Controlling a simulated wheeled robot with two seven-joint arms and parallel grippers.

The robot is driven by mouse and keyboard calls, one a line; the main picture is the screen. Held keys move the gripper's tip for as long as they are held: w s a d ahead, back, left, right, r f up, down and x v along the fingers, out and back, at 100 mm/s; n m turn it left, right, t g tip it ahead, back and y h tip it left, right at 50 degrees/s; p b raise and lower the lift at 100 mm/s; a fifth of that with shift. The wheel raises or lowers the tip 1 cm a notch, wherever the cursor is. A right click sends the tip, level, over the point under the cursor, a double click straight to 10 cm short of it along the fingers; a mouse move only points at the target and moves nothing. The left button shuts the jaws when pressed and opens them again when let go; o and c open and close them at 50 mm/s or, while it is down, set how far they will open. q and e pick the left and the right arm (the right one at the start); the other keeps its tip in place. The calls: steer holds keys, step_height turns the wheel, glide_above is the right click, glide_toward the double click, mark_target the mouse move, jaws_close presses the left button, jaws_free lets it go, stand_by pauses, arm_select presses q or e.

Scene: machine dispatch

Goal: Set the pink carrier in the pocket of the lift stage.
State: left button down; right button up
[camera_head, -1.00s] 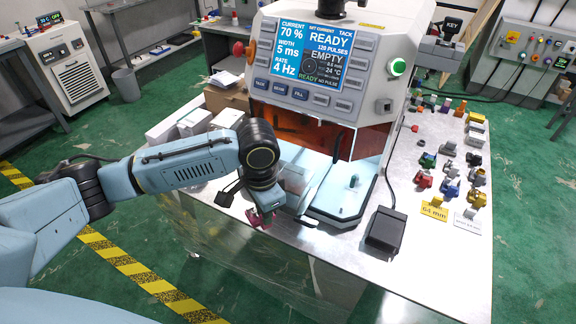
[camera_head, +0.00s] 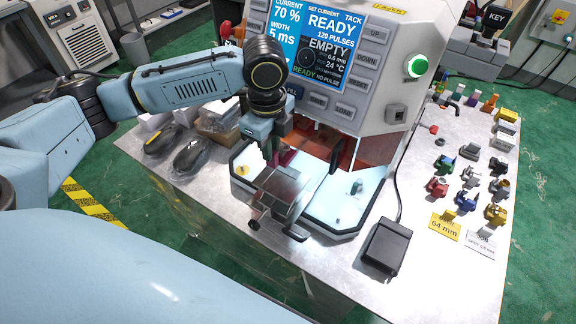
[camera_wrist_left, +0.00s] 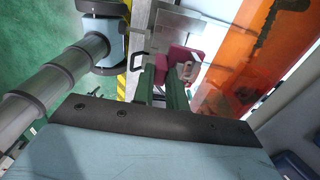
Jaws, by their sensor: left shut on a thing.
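My left gripper (camera_head: 279,152) is inside the front opening of the machine, pointing down. It is shut on the pink carrier (camera_head: 288,157), mostly hidden behind the fingers and a grey metal block. The left wrist view shows the pink carrier (camera_wrist_left: 182,60) at the green-grey fingertips (camera_wrist_left: 165,85). The grey metal block (camera_head: 282,184) with dark handles, possibly part of the lift stage, stands in front of the gripper. Its plate (camera_wrist_left: 180,28) also shows in the wrist view. The pocket cannot be made out, nor whether the carrier touches anything. My right gripper is not in view.
An orange window (camera_head: 340,149) and the machine's display housing (camera_head: 335,50) are close to the arm. A white platform (camera_head: 345,208) with a green peg lies to the right. A black pedal (camera_head: 386,248) and several small coloured parts (camera_head: 470,178) lie farther right.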

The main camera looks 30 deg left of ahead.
mark_target(271, 167)
arm_select(q)
steer(key=f, duration=0.4)
steer(key=shift+s+f, duration=0.35)
steer(key=shift+s, duration=0.05)
step_height(271, 167, down, 4)
steer(key=shift+w+f, duration=0.1)
steer(key=shift+f, duration=0.3)
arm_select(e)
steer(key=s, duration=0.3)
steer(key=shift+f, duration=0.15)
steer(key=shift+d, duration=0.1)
arm_select(q)
steer(key=c, duration=1.4)
jaws_free()
steer(key=shift+f, duration=0.15)
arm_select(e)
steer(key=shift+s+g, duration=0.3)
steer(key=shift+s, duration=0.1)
arm_select(q)
step_height(271, 167, up, 12)
steer(key=shift+r, duration=0.2)
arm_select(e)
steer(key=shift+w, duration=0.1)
